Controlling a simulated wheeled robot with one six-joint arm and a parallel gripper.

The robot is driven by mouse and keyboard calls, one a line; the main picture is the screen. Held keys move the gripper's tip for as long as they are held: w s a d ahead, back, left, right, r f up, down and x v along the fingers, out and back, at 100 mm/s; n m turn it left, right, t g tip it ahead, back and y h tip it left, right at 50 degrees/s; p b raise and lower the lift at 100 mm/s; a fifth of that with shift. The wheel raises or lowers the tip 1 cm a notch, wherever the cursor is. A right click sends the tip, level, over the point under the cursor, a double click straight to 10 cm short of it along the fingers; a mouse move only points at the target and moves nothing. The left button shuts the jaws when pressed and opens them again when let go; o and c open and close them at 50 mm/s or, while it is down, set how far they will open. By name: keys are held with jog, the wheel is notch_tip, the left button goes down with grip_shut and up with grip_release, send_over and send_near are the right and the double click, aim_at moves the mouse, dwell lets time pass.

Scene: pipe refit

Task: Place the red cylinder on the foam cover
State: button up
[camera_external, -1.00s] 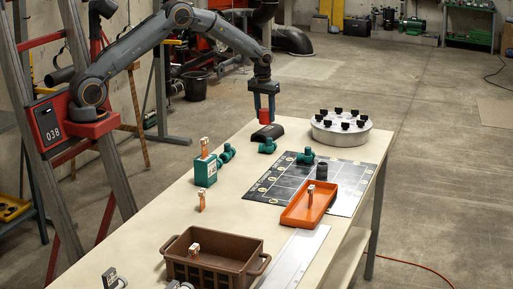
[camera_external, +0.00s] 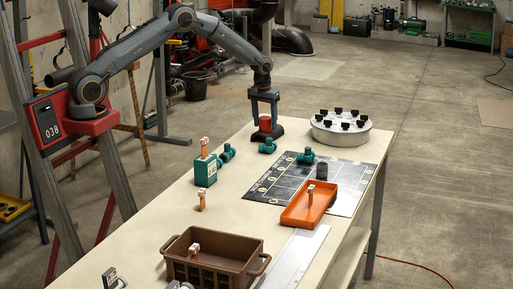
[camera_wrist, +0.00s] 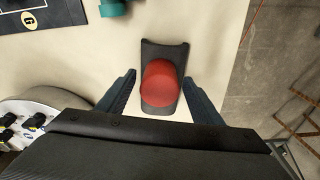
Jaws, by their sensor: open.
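The red cylinder (camera_external: 265,123) stands upright on the black foam cover (camera_external: 275,136) near the far edge of the table. In the wrist view the red cylinder (camera_wrist: 161,82) covers the middle and near part of the foam cover (camera_wrist: 164,52), whose far end shows bare. My gripper (camera_external: 265,121) is open around the cylinder, one finger to each side. In the wrist view there is a gap between my gripper's fingers (camera_wrist: 160,92) and the cylinder on both sides.
Teal fittings (camera_external: 267,146) and a teal block (camera_external: 206,171) stand nearby. A round grey carousel (camera_external: 341,133) with black knobs is right of the cover. A dark grid mat (camera_external: 262,190), an orange tray (camera_external: 298,217) and a brown crate (camera_external: 212,269) lie nearer the camera.

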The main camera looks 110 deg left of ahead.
aim_at(263, 118)
jog(key=shift+r, duration=0.1)
notch_tip(263, 118, up, 12)
jog(key=d+b, duration=0.2)
jog(key=b, duration=0.2)
jog(key=w+d+m, duration=0.2)
jog(key=w+d, duration=0.2)
jog(key=d, duration=0.6)
jog(key=w+d+m, duration=0.3)
jog(key=w+d, duration=0.1)
jog(key=d, duration=0.7)
jog(key=s+d+f+m+h, duration=0.1)
jog(key=s+d+m, duration=0.2)
jog(key=d, duration=1.1)
jog(key=s+d+f+m, duration=0.2)
jog(key=s+d+m, duration=0.1)
jog(key=d, duration=1)
jog(key=s+d+f+m, duration=0.2)
jog(key=s+d+m, duration=0.2)
jog(key=s+d, duration=0.7)
jog(key=shift+d+f+m+t, duration=0.2)
jog(key=shift+d+m+t, duration=0.2)
jog(key=shift+d, duration=0.15)
